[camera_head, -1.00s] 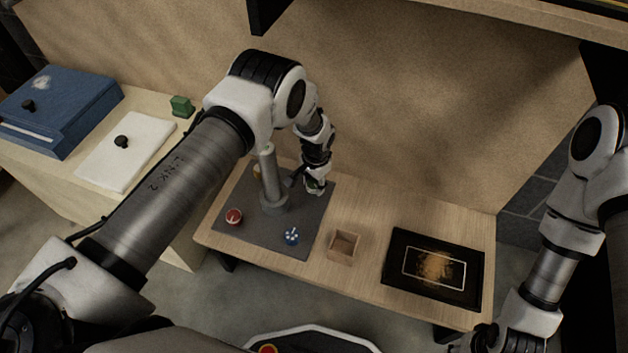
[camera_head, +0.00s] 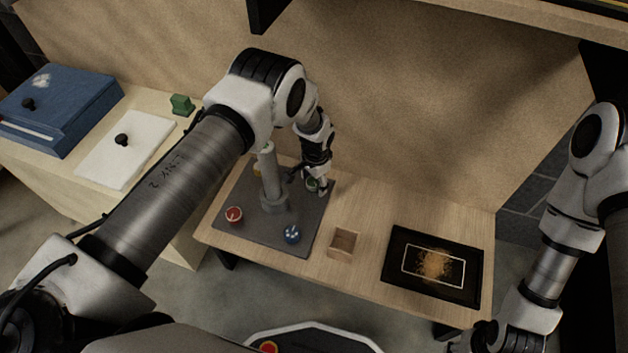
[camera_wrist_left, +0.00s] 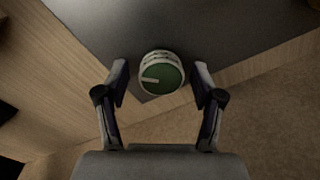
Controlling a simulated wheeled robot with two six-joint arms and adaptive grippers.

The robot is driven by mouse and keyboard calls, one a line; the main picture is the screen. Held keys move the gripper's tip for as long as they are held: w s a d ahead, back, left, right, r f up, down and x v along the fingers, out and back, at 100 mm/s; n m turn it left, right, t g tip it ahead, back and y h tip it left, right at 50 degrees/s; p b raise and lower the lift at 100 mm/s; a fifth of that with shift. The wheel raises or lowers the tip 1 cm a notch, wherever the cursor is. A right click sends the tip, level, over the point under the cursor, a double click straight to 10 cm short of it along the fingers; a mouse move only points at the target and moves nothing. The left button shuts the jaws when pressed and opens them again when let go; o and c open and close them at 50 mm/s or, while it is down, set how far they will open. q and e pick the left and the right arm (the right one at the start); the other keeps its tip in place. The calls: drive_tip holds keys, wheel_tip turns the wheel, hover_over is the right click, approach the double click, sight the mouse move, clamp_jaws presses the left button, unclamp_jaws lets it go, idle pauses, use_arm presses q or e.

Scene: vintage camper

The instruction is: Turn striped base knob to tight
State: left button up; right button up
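A round knob (camera_wrist_left: 161,74) with a green top, a white pointer line and a pale ring with dark marks shows in the left wrist view. It sits near the edge of the dark mat (camera_wrist_left: 220,25). My left gripper (camera_wrist_left: 161,82) is open, one finger on each side of the knob with a gap at both. In the head view the gripper (camera_head: 317,187) is over the mat's back right corner, and the green knob (camera_head: 311,183) is partly hidden. A red knob (camera_head: 234,214) and a blue knob (camera_head: 292,234) with white marks are on the mat. Whether stripes mark any base is unclear.
A grey post (camera_head: 270,180) stands on the mat close to my left gripper. A yellow item (camera_head: 257,170) is partly hidden behind it. An open wooden box (camera_head: 344,243) and a black framed tray (camera_head: 432,266) are to the right. My right arm is at the far right.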

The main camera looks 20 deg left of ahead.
sight(315, 183)
use_arm(q)
wheel_tip(315, 183, up, 12)
drive_tip(key=shift+s+d, duration=0.15)
drive_tip(key=shift+d, duration=0.1)
idle(0.3)
